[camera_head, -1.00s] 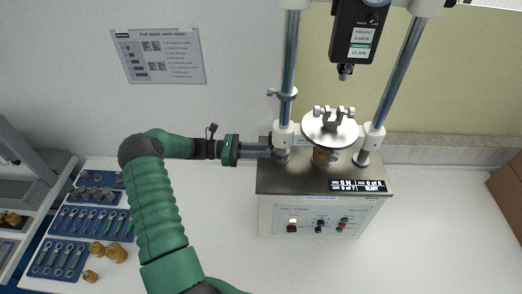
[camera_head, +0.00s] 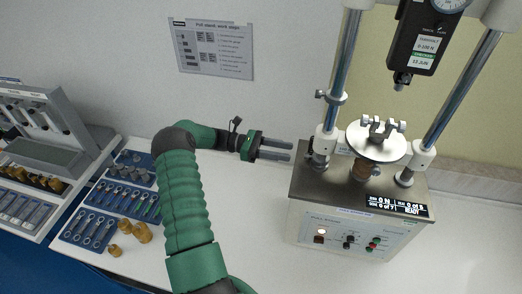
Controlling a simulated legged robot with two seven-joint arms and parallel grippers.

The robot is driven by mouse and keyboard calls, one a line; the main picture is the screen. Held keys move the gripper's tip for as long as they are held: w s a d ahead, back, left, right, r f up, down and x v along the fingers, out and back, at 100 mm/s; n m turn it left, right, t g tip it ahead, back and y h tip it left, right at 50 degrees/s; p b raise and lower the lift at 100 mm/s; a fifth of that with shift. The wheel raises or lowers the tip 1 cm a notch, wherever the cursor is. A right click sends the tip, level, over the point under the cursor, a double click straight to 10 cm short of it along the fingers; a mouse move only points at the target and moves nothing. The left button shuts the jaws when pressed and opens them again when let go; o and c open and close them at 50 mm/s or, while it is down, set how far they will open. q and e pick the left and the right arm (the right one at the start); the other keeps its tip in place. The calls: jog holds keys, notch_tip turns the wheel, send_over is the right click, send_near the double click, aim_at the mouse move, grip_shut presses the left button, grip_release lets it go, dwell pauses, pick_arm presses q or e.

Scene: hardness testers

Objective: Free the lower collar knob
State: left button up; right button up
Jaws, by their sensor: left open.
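The pull tester (camera_head: 340,232) stands on the white bench, with two steel columns rising from its base. On the left column, a white lower collar (camera_head: 326,141) sits near the base. A small dark grey knob (camera_head: 312,152) appears at its left side, too small to tell how it is turned. A smaller upper collar (camera_head: 331,97) is higher on the same column. My left gripper (camera_head: 290,151) is open and empty, its two fingers pointing right toward the lower collar. My right gripper is not in view.
A round plate with a clamp (camera_head: 376,143) stands between the columns, under the hanging force gauge (camera_head: 421,38). Blue tool trays (camera_head: 88,229), brass-coloured weights (camera_head: 142,232) and a grey rack (camera_head: 65,117) are at left. The bench before the tester is clear.

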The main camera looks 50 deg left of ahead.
pick_arm(q)
jog(key=b+v, duration=0.3)
jog(key=v, duration=0.7)
jog(key=shift+a, duration=0.3)
jog(key=shift+s, duration=0.15)
